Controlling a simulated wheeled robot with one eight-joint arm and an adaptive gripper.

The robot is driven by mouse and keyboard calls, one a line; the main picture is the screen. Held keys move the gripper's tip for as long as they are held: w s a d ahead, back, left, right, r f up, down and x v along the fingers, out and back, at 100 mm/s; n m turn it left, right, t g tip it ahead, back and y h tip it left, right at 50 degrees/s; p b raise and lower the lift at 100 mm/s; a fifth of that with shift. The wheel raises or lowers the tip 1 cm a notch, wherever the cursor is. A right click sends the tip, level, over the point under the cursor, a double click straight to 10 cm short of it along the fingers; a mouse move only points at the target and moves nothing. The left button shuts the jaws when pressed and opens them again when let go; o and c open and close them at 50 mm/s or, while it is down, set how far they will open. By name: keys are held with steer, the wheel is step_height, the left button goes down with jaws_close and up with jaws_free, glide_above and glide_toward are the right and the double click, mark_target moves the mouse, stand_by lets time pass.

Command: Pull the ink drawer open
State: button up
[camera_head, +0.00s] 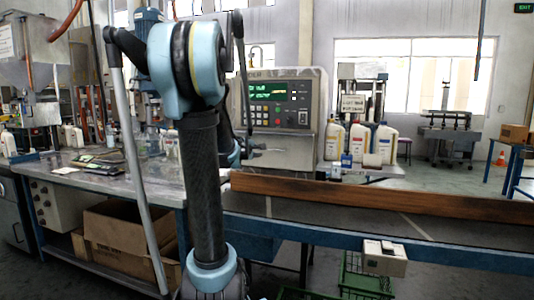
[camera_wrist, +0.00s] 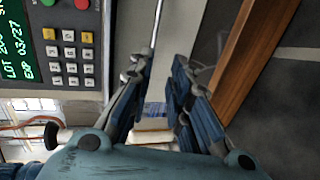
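The grey coding machine (camera_head: 285,110) stands on the bench, with a lit green display and a keypad. Its panel also shows in the wrist view (camera_wrist: 75,45), turned on its side. I cannot clearly make out the ink drawer; a thin metal rod or edge (camera_wrist: 157,22) runs along the machine's face just beyond my fingers. My gripper (camera_wrist: 164,62) is open, with a gap between its two blue-grey fingers and nothing held. In the head view my gripper (camera_head: 258,150) is in front of the machine's lower left face, partly hidden by my arm.
A brown wooden rail (camera_head: 370,197) runs along the conveyor, right of and below my gripper. Several white bottles (camera_head: 360,143) stand right of the machine. A cardboard box (camera_head: 130,235) sits under the bench at left. A small pale box (camera_head: 384,258) is mounted on the blue conveyor frame.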

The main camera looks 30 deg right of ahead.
mark_target(282, 145)
steer(key=shift+n, duration=0.3)
steer(key=x, duration=1.2)
steer(key=r+x, duration=0.1)
steer(key=x, duration=0.5)
steer(key=shift+w+d, duration=0.2)
